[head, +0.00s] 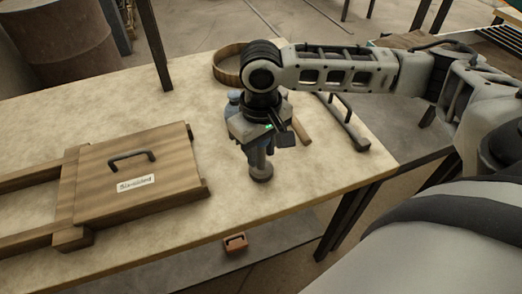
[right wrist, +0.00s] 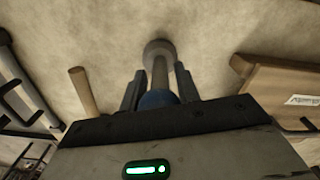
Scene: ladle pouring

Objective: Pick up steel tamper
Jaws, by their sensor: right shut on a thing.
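The steel tamper (head: 261,172) is a grey rod with a round foot, upright under my right gripper in the head view. In the right wrist view the tamper (right wrist: 159,58) shows its round foot, its shaft and a blue part between the fingers. My right gripper (right wrist: 158,92) is shut on the tamper. In the head view the right gripper (head: 258,145) points down over the table, and its body hides the tamper's upper part. Whether the foot touches the table is hard to tell. My left gripper is not in view.
A wooden board with a black handle (head: 135,180) lies on the table (head: 120,110) at left. A wooden ring (head: 228,67) stands behind the gripper. A wooden stick (head: 301,131) and a dark bar with a handle (head: 343,122) lie to the right. The table's front edge is close.

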